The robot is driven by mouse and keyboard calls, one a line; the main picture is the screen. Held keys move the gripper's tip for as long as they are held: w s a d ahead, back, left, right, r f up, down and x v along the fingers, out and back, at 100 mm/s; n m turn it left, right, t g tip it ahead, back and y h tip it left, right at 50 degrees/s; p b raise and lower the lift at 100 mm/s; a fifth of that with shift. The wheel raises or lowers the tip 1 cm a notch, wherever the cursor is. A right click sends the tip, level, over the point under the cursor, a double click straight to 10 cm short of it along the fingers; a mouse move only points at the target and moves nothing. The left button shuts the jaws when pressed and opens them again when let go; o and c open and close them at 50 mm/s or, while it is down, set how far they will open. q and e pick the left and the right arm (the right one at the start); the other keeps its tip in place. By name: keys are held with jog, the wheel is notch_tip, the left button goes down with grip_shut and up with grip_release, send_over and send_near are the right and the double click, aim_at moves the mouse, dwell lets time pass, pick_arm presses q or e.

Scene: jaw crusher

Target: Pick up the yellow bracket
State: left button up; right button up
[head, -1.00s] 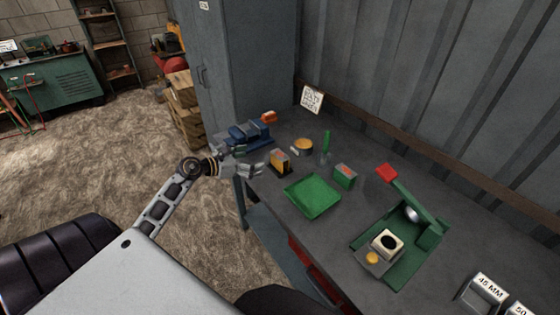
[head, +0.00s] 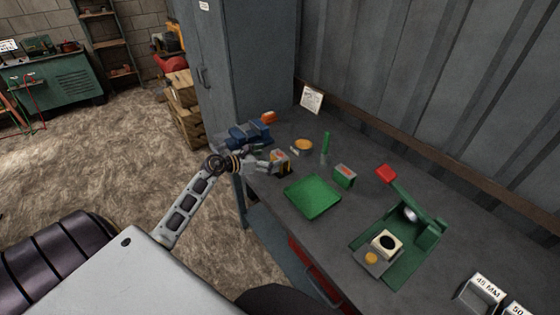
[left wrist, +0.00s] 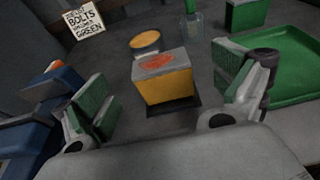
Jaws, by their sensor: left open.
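The yellow bracket (left wrist: 166,87) looks like a yellow block with a grey top, an orange mark and a black base. It stands upright on the grey workbench (head: 255,183), and in the head view (head: 285,169) it is partly hidden by my left gripper (head: 276,163). In the left wrist view my left gripper (left wrist: 163,88) is open, with one green-padded finger on each side of the bracket. Gaps show between the pads and the bracket. My right gripper is not in view.
A blue vise (head: 248,133) is close on the left. A green tray (head: 312,197) and a green block (head: 344,175) lie to the right. A round orange-topped tin (head: 303,146) is behind. A green press (head: 410,235) stands farther right.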

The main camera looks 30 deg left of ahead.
aim_at(278, 155)
pick_arm(q)
jog(key=shift+w+d, duration=0.15)
jog(key=shift+w, duration=0.2)
jog(key=shift+f, duration=0.1)
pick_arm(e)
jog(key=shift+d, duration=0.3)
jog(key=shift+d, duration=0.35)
pick_arm(q)
jog(key=shift+w, duration=0.1)
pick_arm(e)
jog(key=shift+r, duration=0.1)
pick_arm(q)
jog(key=shift+x, duration=0.8)
jog(key=shift+p+x, duration=0.4)
jog(key=shift+x, duration=0.55)
jog(key=shift+w+f, duration=0.2)
jog(key=shift+w, duration=0.1)
jog(key=shift+w+d+f, duration=0.15)
jog(key=shift+w+d, duration=0.05)
jog(key=shift+w, duration=0.1)
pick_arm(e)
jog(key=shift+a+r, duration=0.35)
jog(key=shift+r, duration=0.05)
